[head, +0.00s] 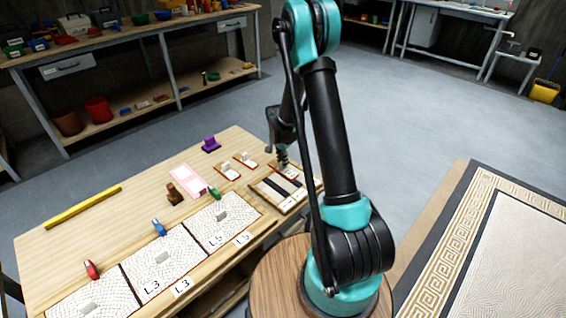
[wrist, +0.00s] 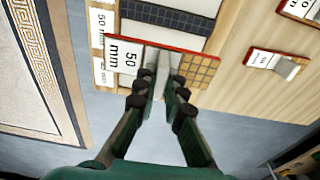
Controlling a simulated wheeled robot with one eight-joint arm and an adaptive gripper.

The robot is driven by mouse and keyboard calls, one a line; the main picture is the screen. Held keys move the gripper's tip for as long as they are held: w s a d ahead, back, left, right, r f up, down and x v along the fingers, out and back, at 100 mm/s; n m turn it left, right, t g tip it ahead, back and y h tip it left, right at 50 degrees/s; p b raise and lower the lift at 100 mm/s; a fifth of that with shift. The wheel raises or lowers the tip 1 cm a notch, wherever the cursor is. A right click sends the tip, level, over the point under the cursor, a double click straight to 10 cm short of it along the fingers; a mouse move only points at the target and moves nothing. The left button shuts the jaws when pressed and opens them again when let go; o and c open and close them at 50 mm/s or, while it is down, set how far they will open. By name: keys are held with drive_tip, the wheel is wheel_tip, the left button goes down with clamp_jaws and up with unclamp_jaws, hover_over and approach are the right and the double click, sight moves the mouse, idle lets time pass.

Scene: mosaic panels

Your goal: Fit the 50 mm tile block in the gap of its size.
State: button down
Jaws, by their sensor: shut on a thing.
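The 50 mm tile block (wrist: 124,58) has red edges, a white "50 mm" label on its left part and brown square tiles on its right. My gripper (wrist: 160,88) is shut on the pale upright grip at its middle. In the wrist view the block overlaps the near part of the wooden tray; I cannot tell how high above it it is. The tray (head: 291,208) holds dark and pale strips, with a "50 mm" label (wrist: 96,24) at its edge. The gap itself is largely hidden. In the head view my gripper (head: 282,160) is at the tray's far end.
Two smaller labelled blocks with grips, one nearer (wrist: 268,59) and one farther (wrist: 303,9), lie right of the tray in the wrist view. Mosaic panels (head: 215,238), a pink sheet (head: 188,180) and a yellow bar (head: 82,208) lie on the table. Bare wood surrounds the purple object (head: 211,144).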

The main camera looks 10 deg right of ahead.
sight(282, 171)
drive_tip(key=shift+a+f, duration=0.1)
drive_tip(key=shift+f, duration=2.8)
drive_tip(key=shift+f, duration=0.85)
drive_tip(key=c, duration=1.5)
unclamp_jaws()
drive_tip(key=shift+c, duration=0.2)
drive_tip(key=r, duration=0.8)
drive_tip(key=s+a+r, duration=0.1)
drive_tip(key=r, duration=0.3)
drive_tip(key=shift+a, duration=0.1)
